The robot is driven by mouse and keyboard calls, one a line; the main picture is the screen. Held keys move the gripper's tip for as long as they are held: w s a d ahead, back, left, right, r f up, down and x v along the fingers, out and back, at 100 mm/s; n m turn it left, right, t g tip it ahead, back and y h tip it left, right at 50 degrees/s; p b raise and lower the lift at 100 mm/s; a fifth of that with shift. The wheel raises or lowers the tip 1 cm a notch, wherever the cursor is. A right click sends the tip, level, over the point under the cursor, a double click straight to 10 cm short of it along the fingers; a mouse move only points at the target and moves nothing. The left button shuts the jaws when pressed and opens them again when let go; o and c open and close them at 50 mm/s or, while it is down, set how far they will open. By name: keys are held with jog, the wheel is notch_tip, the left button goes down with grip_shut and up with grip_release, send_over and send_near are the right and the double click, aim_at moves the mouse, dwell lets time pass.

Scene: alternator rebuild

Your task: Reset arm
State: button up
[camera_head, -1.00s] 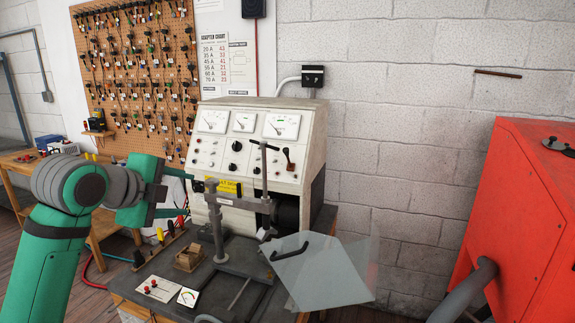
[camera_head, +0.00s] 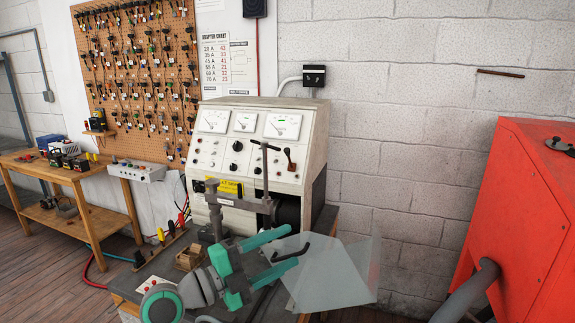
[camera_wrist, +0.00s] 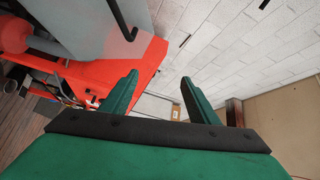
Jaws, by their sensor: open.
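My gripper (camera_head: 281,253) is in the lower middle of the head view, in front of the test bench (camera_head: 238,153) and over its worktop. Its two green fingers are spread apart with nothing between them, and they point to the right towards the clear shield (camera_head: 330,278) with its black handle (camera_head: 291,254). In the wrist view both fingers of my gripper (camera_wrist: 160,95) show open and empty, with the block wall beyond. I cannot tell from the head view whether a finger touches the shield.
A red cabinet (camera_head: 522,215) with a grey pipe stands at the right. A small cardboard box (camera_head: 189,257) sits on the bench worktop left of my gripper. A wooden side table (camera_head: 75,172) stands at the left. A pegboard (camera_head: 135,75) of leads hangs behind.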

jog(key=s+d+f+n+t+h, duration=0.1)
jog(key=s+d+f+n+t, duration=0.2)
jog(key=s+f+n+t, duration=0.3)
jog(key=s+d+f+n+t+h, duration=0.1)
jog(key=s+d+f+n+t, duration=0.25)
jog(key=s, duration=0.45)
jog(key=s+a+f+n+g+y, duration=0.2)
jog(key=s+f+n+y, duration=0.6)
jog(key=s+f, duration=0.5)
jog(key=s+a+f+n+g+y, duration=0.2)
jog(key=s+a+f+n+y, duration=0.1)
jog(key=s+f+n+y, duration=0.6)
jog(key=s+f+y, duration=0.1)
jog(key=s+f, duration=0.3)
jog(key=s, duration=0.3)
jog(key=shift+s, duration=0.15)
jog(key=shift+g, duration=0.25)
